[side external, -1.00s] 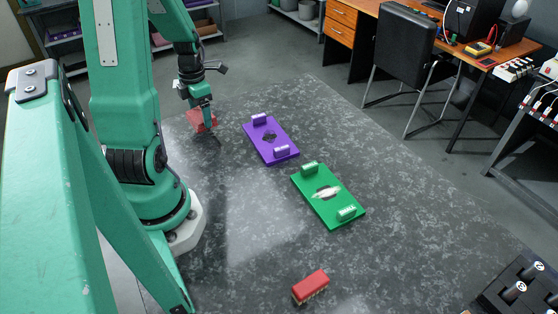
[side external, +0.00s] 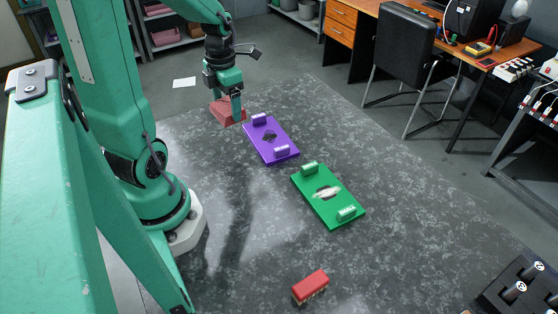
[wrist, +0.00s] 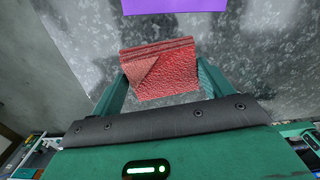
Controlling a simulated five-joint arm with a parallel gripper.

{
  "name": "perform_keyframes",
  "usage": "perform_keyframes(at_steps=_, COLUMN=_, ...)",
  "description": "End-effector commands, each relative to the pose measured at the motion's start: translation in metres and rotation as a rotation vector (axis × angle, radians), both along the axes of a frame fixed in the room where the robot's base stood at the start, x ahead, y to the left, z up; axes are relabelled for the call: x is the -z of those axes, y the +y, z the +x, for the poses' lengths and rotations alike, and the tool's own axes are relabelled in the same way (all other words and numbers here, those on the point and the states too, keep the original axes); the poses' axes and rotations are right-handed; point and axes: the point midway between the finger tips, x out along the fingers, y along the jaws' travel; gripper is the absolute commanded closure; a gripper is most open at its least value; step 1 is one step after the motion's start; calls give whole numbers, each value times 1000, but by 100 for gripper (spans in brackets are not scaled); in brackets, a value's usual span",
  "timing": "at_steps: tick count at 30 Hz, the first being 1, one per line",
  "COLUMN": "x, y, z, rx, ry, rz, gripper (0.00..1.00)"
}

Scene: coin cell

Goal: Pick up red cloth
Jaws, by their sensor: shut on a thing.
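The red cloth (side external: 226,112) is folded into a thick pad and is held in my gripper (side external: 228,100), off the table, left of the purple plate. In the wrist view the cloth (wrist: 160,69) sits between the two green fingers of my gripper (wrist: 160,82), which are shut on it. One folded corner shows on the cloth's face. The far finger is partly hidden by the cloth in the side view.
A purple plate (side external: 261,137) with two raised handles lies just right of the cloth. A green plate (side external: 318,194) lies nearer the table middle. A red-topped brush (side external: 310,285) is at the front. A black rack (side external: 523,284) stands front right. Speckled table (side external: 400,215) is otherwise clear.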

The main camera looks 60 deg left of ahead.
Motion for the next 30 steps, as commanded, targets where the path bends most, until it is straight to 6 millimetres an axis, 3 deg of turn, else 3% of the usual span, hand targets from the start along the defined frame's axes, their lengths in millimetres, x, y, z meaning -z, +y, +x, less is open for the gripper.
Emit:
perform_keyframes(at_steps=16, x=-1, y=-1, z=1, rx=0, ry=0, rz=0, gripper=43)
perform_keyframes(at_steps=17, x=-1, y=-1, z=1, rx=0, ry=0, rz=0, gripper=23)
perform_keyframes(at_steps=19, x=-1, y=-1, z=1, rx=0, ry=0, rz=0, gripper=37)
perform_keyframes(at_steps=20, x=-1, y=-1, z=1, rx=0, ry=0, rz=0, gripper=39)
perform_keyframes(at_steps=30, x=1, y=-4, z=10, rx=83, ry=1, rz=-1, gripper=39)
